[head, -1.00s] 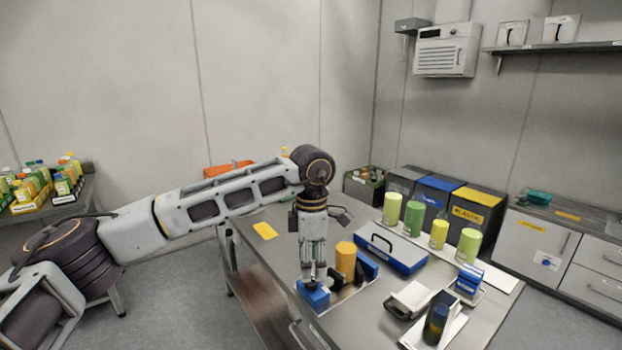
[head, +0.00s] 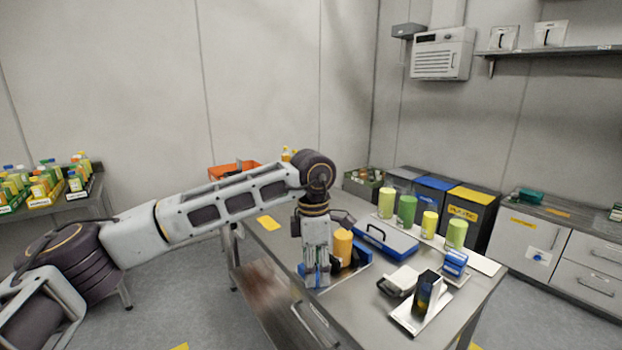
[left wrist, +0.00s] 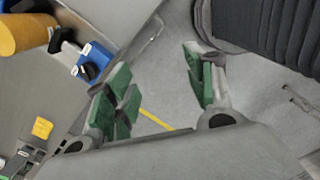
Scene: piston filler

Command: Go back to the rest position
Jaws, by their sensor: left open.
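My left gripper (head: 317,277) hangs fingers-down at the near left edge of the steel table (head: 283,247). A blue block with a black knob (left wrist: 90,65) lies beside the fingers in that view. An orange cylinder (head: 343,244) stands just right of the gripper in the head view. The cylinder also shows at the top left of the left wrist view (left wrist: 24,33). The gripper hides part of the blue fixture. My right gripper is not in view.
A blue case (head: 385,241), several green and yellow cylinders (head: 407,210) and a dark bottle on a tray (head: 425,292) stand on the table. Bins (head: 472,214) stand behind it. A rack of bottles (head: 42,190) is at the far left.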

